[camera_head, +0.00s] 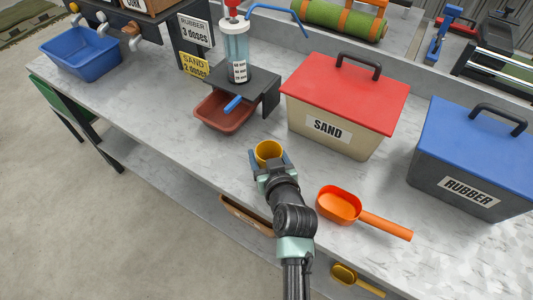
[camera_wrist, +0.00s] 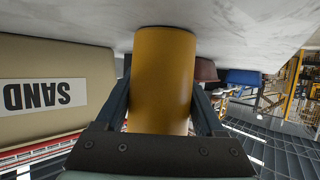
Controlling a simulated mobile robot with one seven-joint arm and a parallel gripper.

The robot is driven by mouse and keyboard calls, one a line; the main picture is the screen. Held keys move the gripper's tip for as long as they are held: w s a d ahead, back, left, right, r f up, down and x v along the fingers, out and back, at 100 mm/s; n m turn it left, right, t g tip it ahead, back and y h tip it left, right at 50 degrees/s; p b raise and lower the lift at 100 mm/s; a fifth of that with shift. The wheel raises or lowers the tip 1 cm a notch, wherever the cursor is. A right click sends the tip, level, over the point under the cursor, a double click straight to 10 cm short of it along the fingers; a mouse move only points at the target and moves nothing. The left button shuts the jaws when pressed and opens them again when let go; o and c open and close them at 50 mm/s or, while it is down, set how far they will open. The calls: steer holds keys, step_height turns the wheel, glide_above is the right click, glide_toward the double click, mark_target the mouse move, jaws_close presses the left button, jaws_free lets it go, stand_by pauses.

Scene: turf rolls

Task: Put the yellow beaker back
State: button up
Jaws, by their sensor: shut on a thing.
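The yellow beaker (camera_head: 268,150) is near the front edge of the grey worktop, in front of the sand box. It also fills the middle of the wrist view (camera_wrist: 163,75). My gripper (camera_head: 268,160) is shut on the beaker, with one finger on each side of it. In the wrist view the beaker's far end is at or very close to the worktop surface; I cannot tell if it touches. The head view shows its open rim upward, and its inside looks empty.
The sand box (camera_head: 325,131) with a red lid stands behind the beaker. An orange scoop (camera_head: 340,205) lies to the right. The rubber box (camera_head: 463,187) is farther right. A reddish tray (camera_head: 226,112) sits under the dispenser (camera_head: 237,60). A blue bin (camera_head: 80,54) is far left. Bare worktop lies left of the beaker.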

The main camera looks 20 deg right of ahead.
steer(key=o, duration=1.4)
steer(key=shift+f, duration=0.1)
steer(key=shift+o, duration=0.2)
steer(key=shift+r, duration=0.25)
steer(key=v, duration=1.2)
steer(key=shift+f, duration=0.1)
